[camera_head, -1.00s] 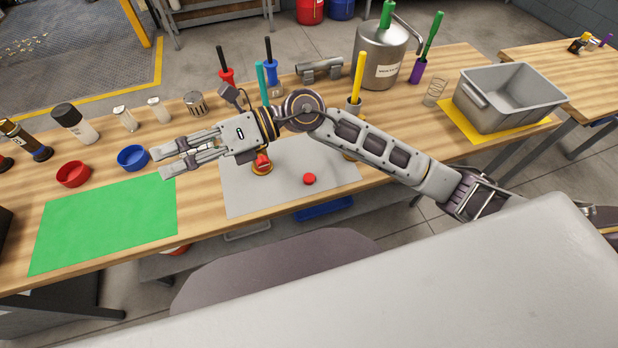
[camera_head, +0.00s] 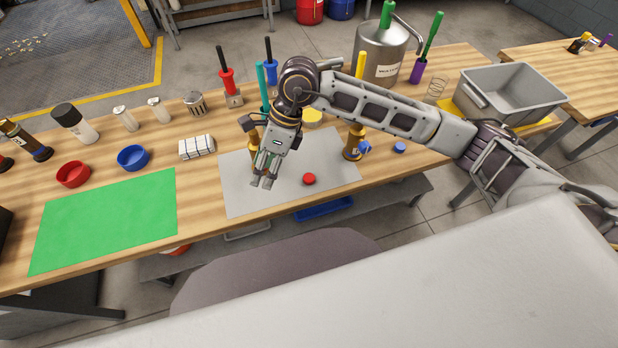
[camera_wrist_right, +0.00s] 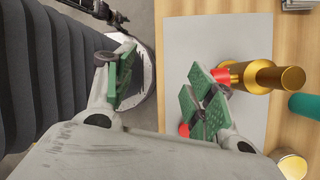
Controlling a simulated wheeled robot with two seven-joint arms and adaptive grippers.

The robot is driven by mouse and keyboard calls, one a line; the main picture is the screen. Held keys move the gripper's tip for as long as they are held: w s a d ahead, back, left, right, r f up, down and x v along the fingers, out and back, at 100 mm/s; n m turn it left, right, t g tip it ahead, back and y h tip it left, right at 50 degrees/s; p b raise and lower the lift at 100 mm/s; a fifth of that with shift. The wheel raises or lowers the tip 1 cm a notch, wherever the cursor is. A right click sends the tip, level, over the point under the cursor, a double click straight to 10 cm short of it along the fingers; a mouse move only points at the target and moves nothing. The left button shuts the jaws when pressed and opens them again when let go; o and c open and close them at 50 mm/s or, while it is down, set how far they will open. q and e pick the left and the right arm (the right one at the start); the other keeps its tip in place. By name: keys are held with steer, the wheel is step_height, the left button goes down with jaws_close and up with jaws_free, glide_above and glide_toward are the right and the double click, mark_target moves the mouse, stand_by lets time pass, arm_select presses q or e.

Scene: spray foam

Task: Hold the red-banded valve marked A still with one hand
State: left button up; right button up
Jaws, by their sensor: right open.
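The red-banded valve (camera_head: 254,137) is a brass piece on the grey mat (camera_head: 236,202), mostly hidden behind my right gripper in the head view. In the right wrist view the brass valve (camera_wrist_right: 262,77) shows its red band next to the right-hand finger, outside the gap between the fingers. Its mark A cannot be read. My right gripper (camera_head: 262,182) is open, fingers apart and empty, close beside the valve; it also shows in the right wrist view (camera_wrist_right: 160,90). I cannot tell whether a finger touches the valve. My left gripper is out of view.
A brass valve with a blue part (camera_head: 352,145) stands at the mat's right edge. A red cap (camera_head: 309,179) lies on the mat. The green mat (camera_head: 105,220) is clear.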

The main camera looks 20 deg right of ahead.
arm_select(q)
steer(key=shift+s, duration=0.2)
arm_select(e)
steer(key=w+d+t+h, duration=0.1)
steer(key=w+d+h, duration=0.3)
steer(key=d, duration=0.7)
steer(key=shift+w+d+f+m+h, duration=0.15)
steer(key=shift+w+f+m+h, duration=0.2)
steer(key=shift+h, duration=0.25)
glide_above(306, 177)
step_height(306, 177, down, 8)
steer(key=shift+w+f, duration=0.1)
steer(key=shift+f, duration=0.05)
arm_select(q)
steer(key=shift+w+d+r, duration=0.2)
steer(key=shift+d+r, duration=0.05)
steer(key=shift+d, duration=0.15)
arm_select(e)
steer(key=shift+f, duration=0.1)
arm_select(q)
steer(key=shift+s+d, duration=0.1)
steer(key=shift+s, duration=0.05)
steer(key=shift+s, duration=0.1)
